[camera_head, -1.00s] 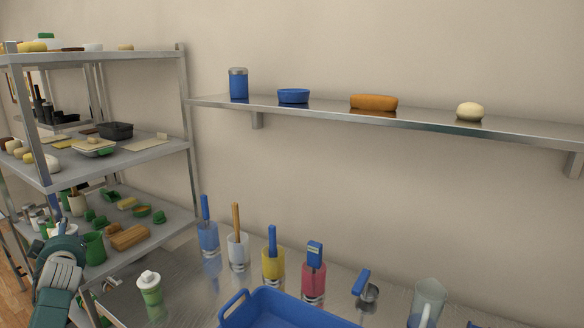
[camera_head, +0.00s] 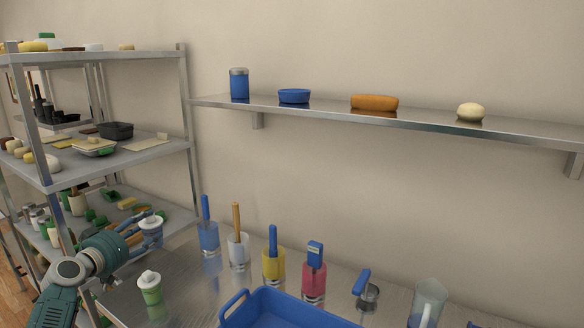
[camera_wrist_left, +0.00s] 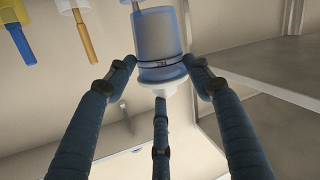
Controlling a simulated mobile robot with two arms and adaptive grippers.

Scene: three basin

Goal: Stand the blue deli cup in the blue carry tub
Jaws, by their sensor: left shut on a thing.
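The blue deli cup (camera_head: 152,239), with a white lid, is in my left gripper (camera_head: 146,232) at the left of the head view, in front of the steel rack. It stands roughly upright, above the counter's left end. In the left wrist view, which is upside down, the translucent blue cup (camera_wrist_left: 158,35) sits between the dark blue fingers of the left gripper (camera_wrist_left: 160,63). The blue carry tub (camera_head: 262,310) is at the bottom middle of the head view, right of the gripper and apart from it. Its lower part is cut off. My right gripper is not in view.
A green lidded cup (camera_head: 149,289) stands on the counter near my left arm. Several coloured cups with handled tools, including a yellow one (camera_head: 273,265), stand behind the tub. A clear jug (camera_head: 427,302) is at right. The wall shelf (camera_head: 330,113) is above.

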